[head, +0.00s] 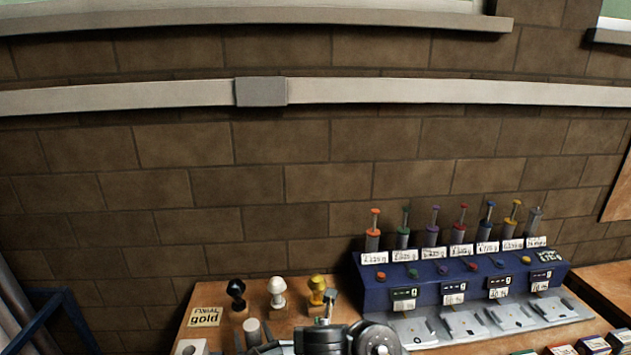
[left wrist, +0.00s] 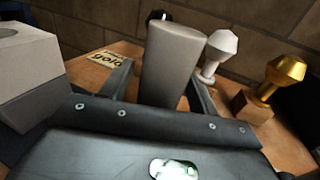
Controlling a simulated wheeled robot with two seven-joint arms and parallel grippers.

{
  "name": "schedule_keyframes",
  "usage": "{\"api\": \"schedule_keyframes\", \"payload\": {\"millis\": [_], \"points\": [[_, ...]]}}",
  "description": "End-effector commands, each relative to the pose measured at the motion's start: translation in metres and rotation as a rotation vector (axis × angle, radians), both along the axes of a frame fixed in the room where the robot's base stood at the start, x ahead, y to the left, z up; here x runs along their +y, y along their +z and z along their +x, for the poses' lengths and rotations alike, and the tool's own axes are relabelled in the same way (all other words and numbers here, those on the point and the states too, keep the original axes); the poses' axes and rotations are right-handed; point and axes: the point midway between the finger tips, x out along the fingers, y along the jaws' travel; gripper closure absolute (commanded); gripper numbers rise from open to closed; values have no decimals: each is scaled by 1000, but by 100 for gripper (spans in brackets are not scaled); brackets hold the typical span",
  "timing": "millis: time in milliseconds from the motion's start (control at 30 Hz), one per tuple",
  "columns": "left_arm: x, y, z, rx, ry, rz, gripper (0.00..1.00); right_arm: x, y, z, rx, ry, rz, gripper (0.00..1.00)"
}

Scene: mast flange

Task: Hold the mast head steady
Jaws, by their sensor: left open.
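A plain grey upright cylinder, likely the mast head (head: 252,331), stands at the bottom of the head view on the wooden bench. In the left wrist view the cylinder (left wrist: 172,62) rises in the middle, between my fingers. My left gripper (head: 255,340) is open, with one finger on each side of it; it also shows in the left wrist view (left wrist: 160,75). I cannot tell whether either finger touches it. The cylinder's lower end is hidden behind my gripper body. My right gripper is not in view.
Black (head: 236,289), white (head: 277,290) and gold (head: 317,288) finials stand behind the cylinder. A "FINIAL gold" card (head: 205,317) lies at left, near a pale block (left wrist: 28,75). A blue rack (head: 455,287) with several coloured plungers stands right, before a brick wall.

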Motion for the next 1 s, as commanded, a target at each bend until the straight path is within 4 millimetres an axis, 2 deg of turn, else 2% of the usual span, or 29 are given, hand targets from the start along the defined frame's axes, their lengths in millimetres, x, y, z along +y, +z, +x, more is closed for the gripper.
{"api": "schedule_keyframes", "payload": {"millis": [167,500,700,1000], "points": [[-5,-1,-8,0,-2,-2,40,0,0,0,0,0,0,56],[-34,-1,-70,2,-2,-3,40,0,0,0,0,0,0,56],[-47,-1,-98,2,-1,-4,40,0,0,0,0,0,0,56],[-52,0,-109,0,0,0,40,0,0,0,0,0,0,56]]}}
